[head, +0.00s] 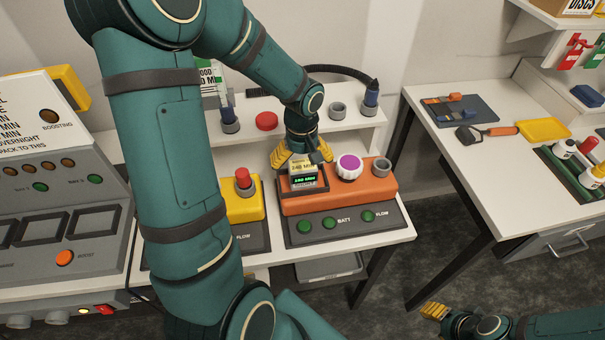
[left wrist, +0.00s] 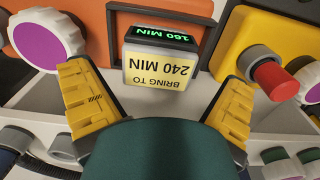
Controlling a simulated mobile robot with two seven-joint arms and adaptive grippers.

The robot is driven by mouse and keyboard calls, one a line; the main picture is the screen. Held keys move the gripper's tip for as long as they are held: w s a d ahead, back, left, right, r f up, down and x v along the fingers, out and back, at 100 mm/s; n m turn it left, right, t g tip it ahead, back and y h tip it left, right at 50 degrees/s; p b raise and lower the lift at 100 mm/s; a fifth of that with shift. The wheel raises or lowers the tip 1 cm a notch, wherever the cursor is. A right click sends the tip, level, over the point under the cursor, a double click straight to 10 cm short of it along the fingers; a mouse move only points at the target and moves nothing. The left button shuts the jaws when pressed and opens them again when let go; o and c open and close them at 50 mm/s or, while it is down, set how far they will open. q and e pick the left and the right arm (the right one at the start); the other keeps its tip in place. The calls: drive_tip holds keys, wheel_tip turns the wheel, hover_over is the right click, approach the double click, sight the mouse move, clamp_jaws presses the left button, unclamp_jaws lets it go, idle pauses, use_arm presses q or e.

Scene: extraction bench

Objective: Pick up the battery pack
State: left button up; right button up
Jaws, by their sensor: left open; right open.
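The battery pack (head: 303,181) is a small block with a dark front, a green lit display and a pale yellow label reading "240 MIN". It sits at a dark-framed bay of the orange unit (head: 330,199) on the bench. It also shows in the left wrist view (left wrist: 158,68), with "160 MIN" on its display. My left gripper (head: 296,160) is just above and behind the pack. Its yellow fingers are open, one on either side of the pack in the left wrist view (left wrist: 155,85), with gaps visible. My right gripper (head: 435,311) is low at the bottom right, away from the bench.
A white and purple knob (head: 349,167) stands close right of the pack. A yellow unit with a red plunger (head: 243,178) stands left. Behind is a shelf with a red button (head: 266,121) and several holders. A grey charging console (head: 55,200) is far left.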

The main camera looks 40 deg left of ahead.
sight(303, 165)
use_arm(q)
drive_tip(key=shift+f, duration=1.5)
drive_tip(key=shift+w, duration=0.1)
drive_tip(key=c, duration=1.2)
drive_tip(key=shift+r, duration=0.15)
